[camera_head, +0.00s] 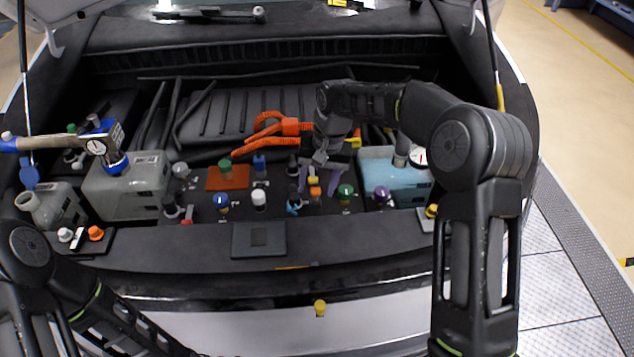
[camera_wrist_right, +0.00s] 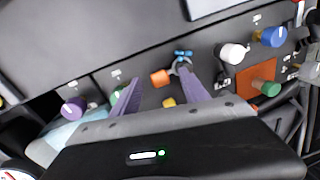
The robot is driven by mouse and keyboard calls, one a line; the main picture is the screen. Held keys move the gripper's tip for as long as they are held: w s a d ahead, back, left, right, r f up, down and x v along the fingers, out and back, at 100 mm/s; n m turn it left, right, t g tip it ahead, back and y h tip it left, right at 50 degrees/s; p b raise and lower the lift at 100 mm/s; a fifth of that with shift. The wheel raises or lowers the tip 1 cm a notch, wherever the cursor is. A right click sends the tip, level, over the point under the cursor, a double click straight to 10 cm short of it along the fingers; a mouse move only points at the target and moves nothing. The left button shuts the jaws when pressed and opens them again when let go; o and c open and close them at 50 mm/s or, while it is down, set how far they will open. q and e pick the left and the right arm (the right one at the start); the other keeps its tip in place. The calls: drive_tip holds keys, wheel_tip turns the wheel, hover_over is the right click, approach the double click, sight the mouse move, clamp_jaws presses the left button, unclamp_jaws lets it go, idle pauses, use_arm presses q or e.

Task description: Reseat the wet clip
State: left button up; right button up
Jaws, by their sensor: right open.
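My right gripper (camera_head: 317,186) is over the middle of the engine bay, its two purple fingers apart and pointing down. It also shows in the right wrist view (camera_wrist_right: 157,80). An orange-capped piece (camera_head: 314,191) shows between and just beyond the fingertips; in the right wrist view the orange cap (camera_wrist_right: 160,78) lies in the gap, and contact cannot be told. A small blue clip-like fitting (camera_head: 293,206) is beside it, close to one fingertip in the right wrist view (camera_wrist_right: 182,56). I cannot tell which piece is the wet clip. My left gripper is out of view.
Several capped fittings stand around, including a white one (camera_head: 259,200), a green one (camera_head: 346,193) and a purple one (camera_head: 382,195). A light-blue tank (camera_head: 385,178) stands right, a grey tank (camera_head: 130,190) left. Orange hoses (camera_head: 270,128) lie behind. The front ledge (camera_head: 345,243) is mostly clear.

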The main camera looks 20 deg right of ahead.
drive_tip(key=shift+f, duration=0.1)
drive_tip(key=shift+c, duration=0.5)
clamp_jaws()
